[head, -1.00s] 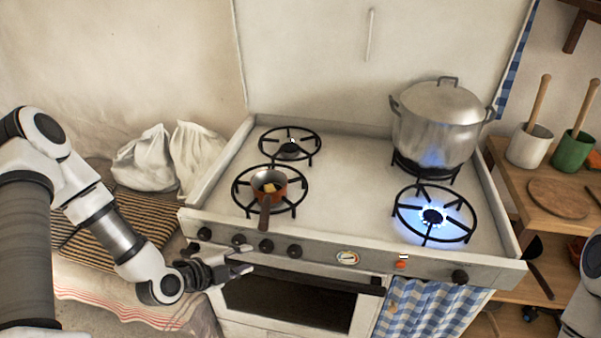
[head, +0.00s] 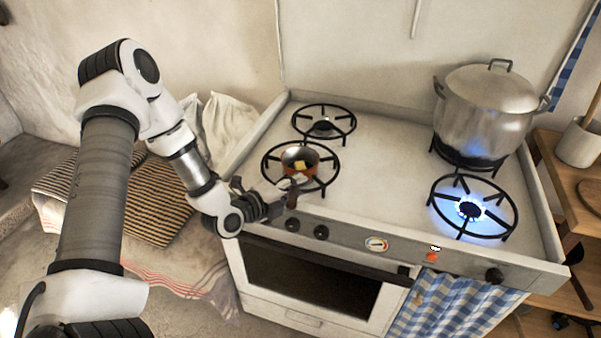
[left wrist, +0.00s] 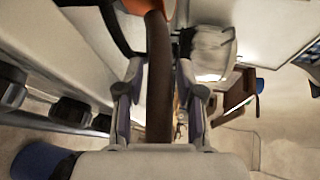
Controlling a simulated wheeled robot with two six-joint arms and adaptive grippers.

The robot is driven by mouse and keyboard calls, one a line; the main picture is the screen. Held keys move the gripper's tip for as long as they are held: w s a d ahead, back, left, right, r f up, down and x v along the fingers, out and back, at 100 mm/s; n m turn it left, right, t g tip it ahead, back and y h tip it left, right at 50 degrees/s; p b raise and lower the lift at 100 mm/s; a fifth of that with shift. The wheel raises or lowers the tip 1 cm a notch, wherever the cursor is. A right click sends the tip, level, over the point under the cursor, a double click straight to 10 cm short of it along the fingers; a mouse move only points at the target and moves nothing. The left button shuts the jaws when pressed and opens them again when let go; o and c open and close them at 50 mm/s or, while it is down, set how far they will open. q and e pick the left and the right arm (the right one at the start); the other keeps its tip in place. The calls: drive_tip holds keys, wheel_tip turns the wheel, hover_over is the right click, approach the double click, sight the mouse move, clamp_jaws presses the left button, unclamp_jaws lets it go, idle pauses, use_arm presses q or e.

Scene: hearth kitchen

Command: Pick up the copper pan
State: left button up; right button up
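My left gripper (head: 288,199) is at the handle, over the front edge. In the left wrist view the brown handle (left wrist: 158,75) runs between the two fingers of my left gripper (left wrist: 160,98), with a gap on each side. The fingers are open around it. Only a sliver of the orange pan body shows at the top there. My right gripper is out of view.
A large lidded pot (head: 487,110) stands on the back right burner. The front right burner (head: 471,210) burns with a blue flame. The back left burner (head: 323,124) is bare. Knobs (head: 321,232) line the stove front below my left gripper.

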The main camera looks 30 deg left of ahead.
use_arm(q)
drive_tip(key=shift+s+a, duration=0.1)
clamp_jaws()
drive_tip(key=shift+r, duration=0.1)
